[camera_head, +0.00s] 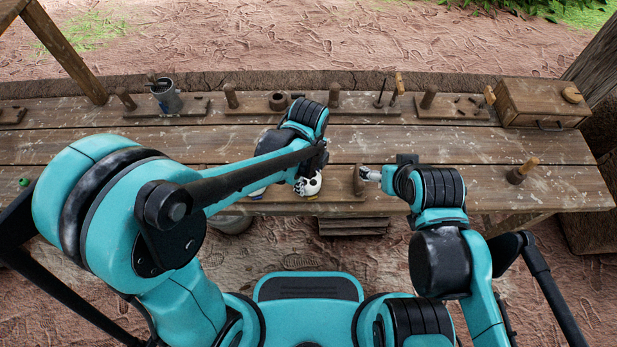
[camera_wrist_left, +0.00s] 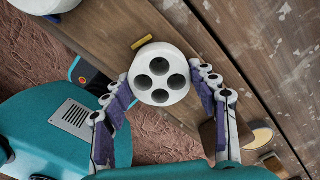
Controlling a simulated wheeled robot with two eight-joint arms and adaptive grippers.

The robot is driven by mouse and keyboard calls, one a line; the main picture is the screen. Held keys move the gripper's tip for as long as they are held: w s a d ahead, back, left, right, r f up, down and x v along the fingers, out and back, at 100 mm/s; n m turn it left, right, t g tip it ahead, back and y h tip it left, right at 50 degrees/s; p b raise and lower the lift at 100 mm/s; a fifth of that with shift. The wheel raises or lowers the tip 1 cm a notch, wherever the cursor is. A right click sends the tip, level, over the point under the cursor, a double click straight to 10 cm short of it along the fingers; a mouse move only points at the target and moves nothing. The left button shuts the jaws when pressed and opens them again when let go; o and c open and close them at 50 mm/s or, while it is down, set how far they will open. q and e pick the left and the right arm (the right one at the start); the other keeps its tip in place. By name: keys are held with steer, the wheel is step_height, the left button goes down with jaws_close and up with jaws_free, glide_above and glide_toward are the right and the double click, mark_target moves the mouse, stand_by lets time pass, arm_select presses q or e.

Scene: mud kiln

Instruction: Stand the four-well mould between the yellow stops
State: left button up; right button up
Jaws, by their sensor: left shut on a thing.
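The four-well mould is a white round block with several dark round wells in its face. It shows in the left wrist view (camera_wrist_left: 160,75) and beneath my left arm in the head view (camera_head: 309,185). My left gripper (camera_wrist_left: 159,80) is shut on it, one finger on each side. A yellow stop (camera_wrist_left: 141,42) lies just beyond the mould in the left wrist view; no second stop shows clearly there. I cannot tell whether the mould touches the wood. My right gripper (camera_head: 370,174) is beside a wooden post (camera_head: 359,184); its jaw opening is too small to tell.
A second white object (camera_head: 257,192) is partly hidden by my left arm. A handled tool (camera_head: 521,170) stands on the bench at right. Along the back are a grey tool can (camera_head: 167,95), boards with pegs, and a wooden box (camera_head: 541,103).

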mark_target(308, 178)
arm_select(q)
steer(key=o, duration=1.3)
steer(key=shift+f, duration=0.1)
step_height(308, 178, up, 11)
steer(key=p, duration=0.4)
steer(key=s+a+r+n+t, duration=0.1)
steer(key=a+r+n+t, duration=0.1)
steer(key=a+n, duration=0.4)
steer(key=s+a+r+n+t, duration=0.2)
steer(key=a+n, duration=0.4)
steer(key=n, duration=0.4)
steer(key=s+a+r+n+t, duration=0.2)
steer(key=a+n, duration=0.3)
steer(key=n, duration=0.3)
steer(key=shift+s+a+r+n+t+p, duration=0.15)
steer(key=shift+a+n+t+p, duration=0.2)
steer(key=shift+t, duration=0.25)
